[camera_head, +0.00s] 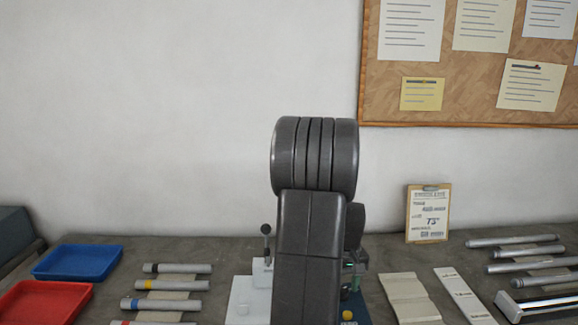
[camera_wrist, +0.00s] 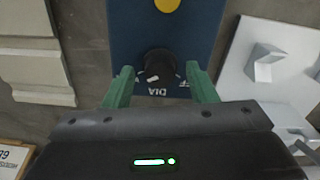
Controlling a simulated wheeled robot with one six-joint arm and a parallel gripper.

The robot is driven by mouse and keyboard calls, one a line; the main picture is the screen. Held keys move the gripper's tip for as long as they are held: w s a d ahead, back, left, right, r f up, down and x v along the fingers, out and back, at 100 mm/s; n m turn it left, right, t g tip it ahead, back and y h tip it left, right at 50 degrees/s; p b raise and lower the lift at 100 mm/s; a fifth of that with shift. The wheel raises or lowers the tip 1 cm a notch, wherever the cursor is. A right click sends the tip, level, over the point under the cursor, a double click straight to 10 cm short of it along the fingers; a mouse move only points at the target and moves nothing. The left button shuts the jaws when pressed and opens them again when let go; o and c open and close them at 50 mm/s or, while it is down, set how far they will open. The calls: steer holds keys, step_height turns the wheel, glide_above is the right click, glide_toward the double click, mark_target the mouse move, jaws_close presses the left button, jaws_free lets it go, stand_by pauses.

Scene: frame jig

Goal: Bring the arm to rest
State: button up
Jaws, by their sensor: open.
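My gripper (camera_wrist: 158,74) is open, its two green fingers spread apart in the wrist view. A black knob (camera_wrist: 158,66) with a white mark, on a blue panel (camera_wrist: 125,30) lettered DIA, shows between the fingertips. Neither finger appears to touch the knob, and I cannot tell the height of the fingers over the panel. In the head view my arm stands in the middle and hides most of the gripper and the panel.
A white fixture (camera_head: 243,291) with a lever stands left of my arm. Blue (camera_head: 78,262) and red (camera_head: 45,302) trays and several banded tubes (camera_head: 172,285) lie farther left. Right are pale strips (camera_head: 408,297), a clipboard (camera_head: 427,214) and several grey tubes (camera_head: 515,240).

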steer(key=n, duration=0.4)
steer(key=shift+p, duration=0.35)
steer(key=shift+n+p, duration=0.4)
steer(key=shift+n, duration=1.5)
